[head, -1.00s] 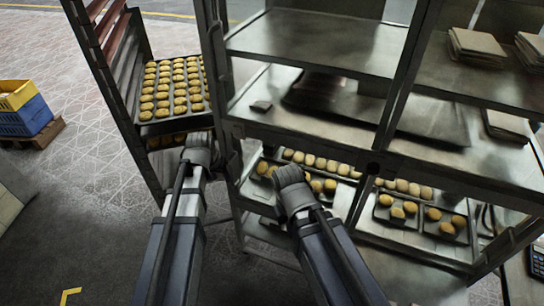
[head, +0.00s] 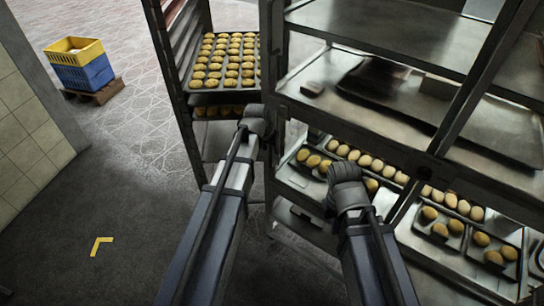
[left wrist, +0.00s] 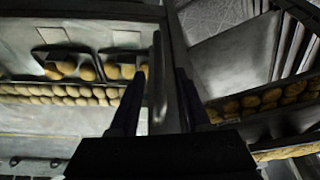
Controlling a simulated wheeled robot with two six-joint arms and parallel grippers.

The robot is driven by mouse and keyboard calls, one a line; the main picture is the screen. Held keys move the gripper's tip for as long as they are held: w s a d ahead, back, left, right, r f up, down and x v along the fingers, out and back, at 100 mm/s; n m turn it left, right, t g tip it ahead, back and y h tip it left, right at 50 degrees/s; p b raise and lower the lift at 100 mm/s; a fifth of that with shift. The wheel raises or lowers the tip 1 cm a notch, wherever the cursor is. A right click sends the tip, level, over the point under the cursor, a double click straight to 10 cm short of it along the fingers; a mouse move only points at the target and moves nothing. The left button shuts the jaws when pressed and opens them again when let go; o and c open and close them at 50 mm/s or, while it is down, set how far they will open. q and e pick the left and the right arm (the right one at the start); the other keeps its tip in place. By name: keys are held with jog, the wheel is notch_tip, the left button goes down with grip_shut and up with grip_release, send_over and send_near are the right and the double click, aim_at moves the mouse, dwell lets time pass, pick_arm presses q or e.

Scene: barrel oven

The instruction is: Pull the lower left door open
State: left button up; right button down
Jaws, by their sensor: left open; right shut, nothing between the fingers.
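I cannot make out a lower left door or an oven in any view. My left gripper (head: 258,120) reaches forward beside the near left post of a metal shelf rack (head: 272,80) in the head view; its fingertips are hidden there. In the left wrist view the left gripper (left wrist: 158,78) is open, with a grey upright bar (left wrist: 160,95) showing between its fingers. I cannot tell whether they touch it or whether it is a handle. My right gripper (head: 345,185) is in front of the rack's lower shelf, its fingertips hidden behind the wrist.
Trays of round buns (head: 440,222) lie on the rack's lower shelf. A second rack with a bun tray (head: 225,62) stands behind my left gripper. Yellow and blue crates (head: 82,62) sit on a pallet at far left.

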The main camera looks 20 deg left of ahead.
pick_arm(q)
jog(key=shift+b+x, duration=0.95)
jog(key=shift+x, duration=0.6)
pick_arm(e)
notch_tip(320, 180, down, 3)
jog(key=shift+r, duration=0.1)
pick_arm(q)
jog(key=shift+c, duration=0.4)
grip_shut()
